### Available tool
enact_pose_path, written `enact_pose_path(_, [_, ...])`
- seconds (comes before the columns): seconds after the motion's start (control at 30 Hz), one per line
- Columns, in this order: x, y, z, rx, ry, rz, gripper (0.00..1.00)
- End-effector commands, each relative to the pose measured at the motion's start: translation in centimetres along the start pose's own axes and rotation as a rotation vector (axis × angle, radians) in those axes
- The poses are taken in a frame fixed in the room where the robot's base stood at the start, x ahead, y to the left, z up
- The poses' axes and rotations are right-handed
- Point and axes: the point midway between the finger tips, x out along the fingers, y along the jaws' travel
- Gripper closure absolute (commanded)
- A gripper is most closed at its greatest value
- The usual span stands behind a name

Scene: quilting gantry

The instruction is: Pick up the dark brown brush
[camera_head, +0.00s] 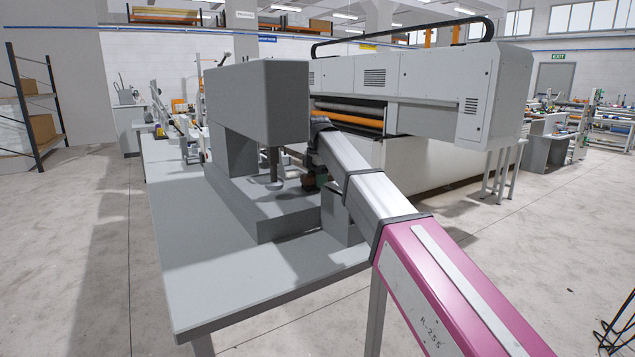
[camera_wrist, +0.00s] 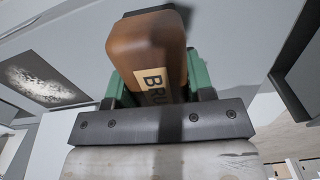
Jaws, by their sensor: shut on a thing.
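The dark brown brush (camera_wrist: 148,48) fills the top middle of the wrist view. It has a rounded brown body, a dark strip at its top and a pale label reading "BRU", the rest cut off. My gripper (camera_wrist: 155,85) has green fingers on both sides of the brush and is shut on it. In the head view the gripper end is small and mostly hidden behind my arm, beside the grey machine. A small brown patch (camera_head: 308,181) there looks like the brush. I cannot tell whether the brush touches the surface below.
A grey press-like machine (camera_head: 258,105) stands on a grey table (camera_head: 215,275), close left of my arm. A grey block (camera_head: 341,222) sits near the arm. The long quilting gantry (camera_head: 420,85) stands behind. A dark panel with a pale speckled patch (camera_wrist: 40,78) shows left in the wrist view.

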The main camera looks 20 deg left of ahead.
Motion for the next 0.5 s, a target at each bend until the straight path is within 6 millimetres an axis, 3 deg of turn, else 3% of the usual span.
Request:
enact_pose_path(0.27, [-1.2,0.1,0.0,0.0,0.0,0.002,0.77])
enact_pose_path(0.5, [-5.6,0.1,0.0,0.0,0.0,0.002,0.77])
